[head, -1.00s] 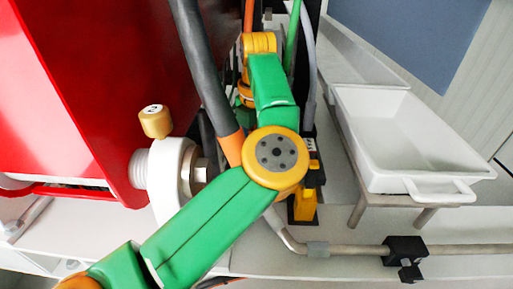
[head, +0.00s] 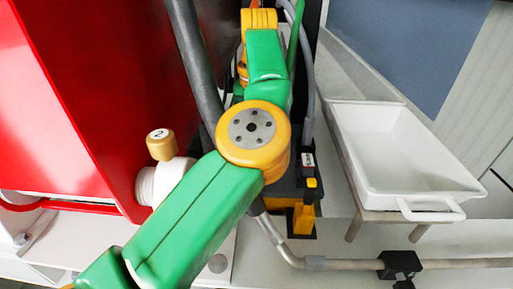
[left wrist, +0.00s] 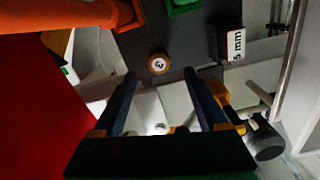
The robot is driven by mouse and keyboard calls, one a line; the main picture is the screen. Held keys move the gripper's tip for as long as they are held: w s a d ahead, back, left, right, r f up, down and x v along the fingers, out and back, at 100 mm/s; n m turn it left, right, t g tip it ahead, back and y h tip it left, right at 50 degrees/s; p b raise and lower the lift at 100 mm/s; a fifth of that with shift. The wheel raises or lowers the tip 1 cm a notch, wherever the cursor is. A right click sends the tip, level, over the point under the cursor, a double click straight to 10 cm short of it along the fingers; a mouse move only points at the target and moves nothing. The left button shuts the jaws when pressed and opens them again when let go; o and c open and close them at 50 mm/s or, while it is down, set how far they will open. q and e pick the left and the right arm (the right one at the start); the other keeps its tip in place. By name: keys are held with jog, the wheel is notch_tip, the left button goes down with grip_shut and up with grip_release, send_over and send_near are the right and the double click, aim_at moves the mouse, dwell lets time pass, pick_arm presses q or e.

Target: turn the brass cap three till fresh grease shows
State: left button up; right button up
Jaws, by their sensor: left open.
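In the left wrist view, a brass cap marked 3 (left wrist: 158,65) shows its round top just beyond the fingertips, about midway between them. My left gripper (left wrist: 161,76) is open, its two dark fingers apart with nothing between them that I can see. I cannot tell how far the cap is from the tips, and I see no grease around it. My left gripper is hidden there, and my right gripper shows in neither view.
A red housing (head: 70,100) fills the left of the head view. A white tray (head: 405,150) stands at the right, with a pipe (head: 340,264) below it. A dark hose (head: 193,65) runs close to my green arm. A block marked 5 mm (left wrist: 229,42) is beside the cap.

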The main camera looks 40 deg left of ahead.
pick_arm(q)
jog(key=n, duration=0.3)
jog(key=n+p, duration=0.1)
jog(key=n, duration=0.1)
jog(key=shift+r+n, duration=0.4)
jog(key=n, duration=0.5)
jog(key=shift+p, duration=0.35)
jog(key=n, duration=0.5)
jog(key=shift+s+f+p, duration=0.1)
jog(key=shift+s+p, duration=0.05)
jog(key=shift+p, duration=0.2)
jog(key=n, duration=0.4)
jog(key=shift+s, duration=0.1)
jog(key=n, duration=0.3)
jog(key=shift+s+f+p, duration=0.1)
jog(key=shift+f+p, duration=0.2)
jog(key=shift+f, duration=0.05)
jog(key=shift+n, duration=0.4)
notch_tip(320, 180, down, 7)
jog(key=shift+a+p, duration=0.1)
jog(key=shift+p, duration=0.55)
grip_shut()
jog(key=shift+m, duration=0.4)
